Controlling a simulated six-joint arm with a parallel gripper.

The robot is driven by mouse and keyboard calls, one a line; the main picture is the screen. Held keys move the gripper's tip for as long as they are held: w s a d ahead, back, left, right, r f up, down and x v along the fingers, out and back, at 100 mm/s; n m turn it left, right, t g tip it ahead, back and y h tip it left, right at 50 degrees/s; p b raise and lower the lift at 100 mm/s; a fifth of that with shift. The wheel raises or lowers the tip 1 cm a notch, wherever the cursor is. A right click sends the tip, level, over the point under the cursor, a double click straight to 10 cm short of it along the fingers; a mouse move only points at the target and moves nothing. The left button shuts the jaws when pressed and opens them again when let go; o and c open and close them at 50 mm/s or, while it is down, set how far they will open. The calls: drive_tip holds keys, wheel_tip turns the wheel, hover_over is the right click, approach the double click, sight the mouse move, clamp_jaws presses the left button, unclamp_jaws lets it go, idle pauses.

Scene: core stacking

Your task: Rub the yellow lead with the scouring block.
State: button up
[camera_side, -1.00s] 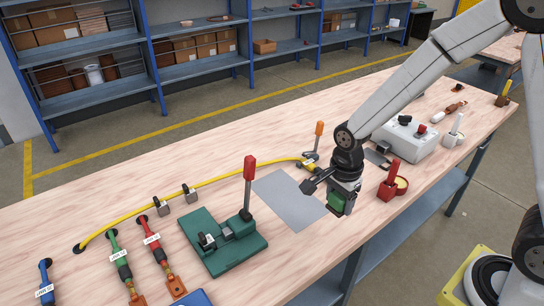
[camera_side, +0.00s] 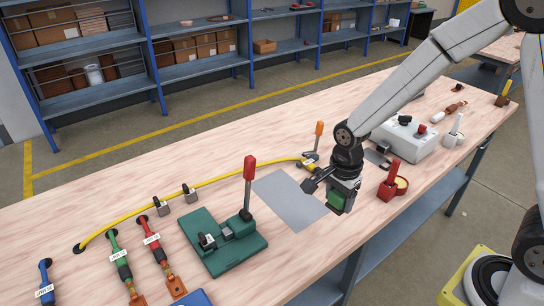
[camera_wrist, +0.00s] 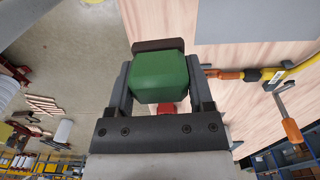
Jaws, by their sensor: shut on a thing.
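My gripper (camera_side: 343,187) is shut on the scouring block (camera_wrist: 160,78), a green block with a dark brown layer at its far end in the wrist view. The block (camera_side: 337,201) also shows below my gripper in the side view, near the front edge of the table and beside a grey sheet. The yellow lead (camera_side: 225,175) runs along the back of the table, through two small grey clips, to an end by an orange-handled clamp (camera_side: 317,141). This lead end (camera_wrist: 272,74) is right of the block in the wrist view. The block and lead are apart.
The grey sheet (camera_side: 285,203) lies left of my gripper. A green fixture with a red handle (camera_side: 249,168) stands farther left, near red and green leads. A red holder (camera_side: 389,185) and a grey box (camera_side: 405,145) stand to the right.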

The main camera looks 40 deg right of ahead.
drive_tip(key=w+d+n, duration=0.4)
drive_tip(key=d+n, duration=0.3)
drive_tip(key=n, duration=0.1)
drive_tip(key=w+d+f+n, duration=0.1)
drive_tip(key=w+d+n, duration=0.4)
drive_tip(key=d+n, duration=0.3)
drive_tip(key=shift+w+d+f+n, duration=0.2)
drive_tip(key=shift+w+d+n, duration=0.1)
drive_tip(key=shift+n, duration=0.5)
drive_tip(key=shift+s+f, duration=0.1)
drive_tip(key=shift+f, duration=3.8)
drive_tip(key=shift+a+f, duration=0.1)
drive_tip(key=shift+a, duration=0.25)
drive_tip(key=shift+c, duration=0.7)
drive_tip(key=shift+a, duration=1.6)
drive_tip(key=shift+d, duration=2.05)
drive_tip(key=shift+a+r, duration=0.15)
drive_tip(key=shift+r, duration=3.9)
